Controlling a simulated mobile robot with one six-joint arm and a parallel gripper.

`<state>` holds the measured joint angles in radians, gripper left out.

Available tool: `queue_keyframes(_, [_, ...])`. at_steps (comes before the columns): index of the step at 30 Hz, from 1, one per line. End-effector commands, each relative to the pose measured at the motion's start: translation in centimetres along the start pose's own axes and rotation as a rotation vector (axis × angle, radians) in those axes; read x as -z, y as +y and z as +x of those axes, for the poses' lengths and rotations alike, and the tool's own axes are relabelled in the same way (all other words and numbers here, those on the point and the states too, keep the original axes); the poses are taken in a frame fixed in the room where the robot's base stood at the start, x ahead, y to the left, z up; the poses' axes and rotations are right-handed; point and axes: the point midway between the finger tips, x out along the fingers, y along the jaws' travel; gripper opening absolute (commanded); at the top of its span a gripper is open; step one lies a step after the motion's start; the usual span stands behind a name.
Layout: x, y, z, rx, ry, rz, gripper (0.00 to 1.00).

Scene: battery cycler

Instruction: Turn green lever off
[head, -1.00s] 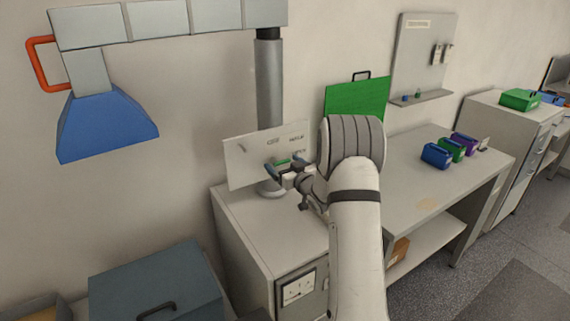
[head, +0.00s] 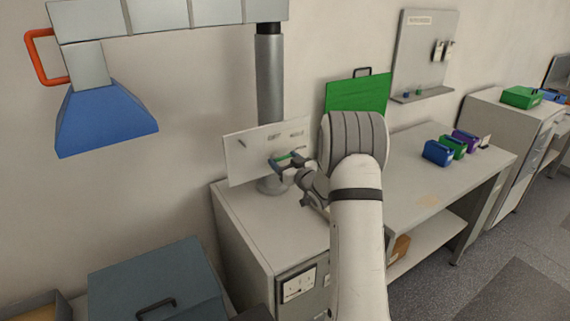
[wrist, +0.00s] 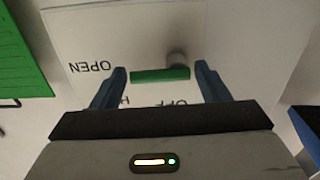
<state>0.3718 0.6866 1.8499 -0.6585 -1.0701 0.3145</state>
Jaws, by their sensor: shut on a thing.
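The green lever (wrist: 160,75) is a short green bar on a grey round pivot, on the face of a white panel. In the wrist view it lies nearly level, between the two blue-grey fingers of my gripper (wrist: 161,72). My gripper is shut on the lever, with one finger at each end. In the head view the lever (head: 285,156) is a small green strip between the fingers of my gripper (head: 286,161). The white panel (head: 242,158) bears printed labels; "OPEN" reads upside down in the wrist view, and another label is partly hidden by the gripper.
The panel stands on a light cabinet (head: 235,222) beside a grey post (head: 269,85). A green board (head: 357,95) is behind my arm. Blue, green and purple bins sit on the right bench (head: 400,195). A blue hood (head: 105,125) hangs at left.

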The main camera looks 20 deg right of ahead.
Motion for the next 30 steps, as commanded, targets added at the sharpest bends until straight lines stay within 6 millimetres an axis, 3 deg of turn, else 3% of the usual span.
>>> queue_keyframes(9, [-0.6,-0.1,0.0,-0.001,0.004,-0.207,0.46])
queue_keyframes(30, [0.7,-0.6,-0.1,-0.003,0.003,-0.869,0.46])
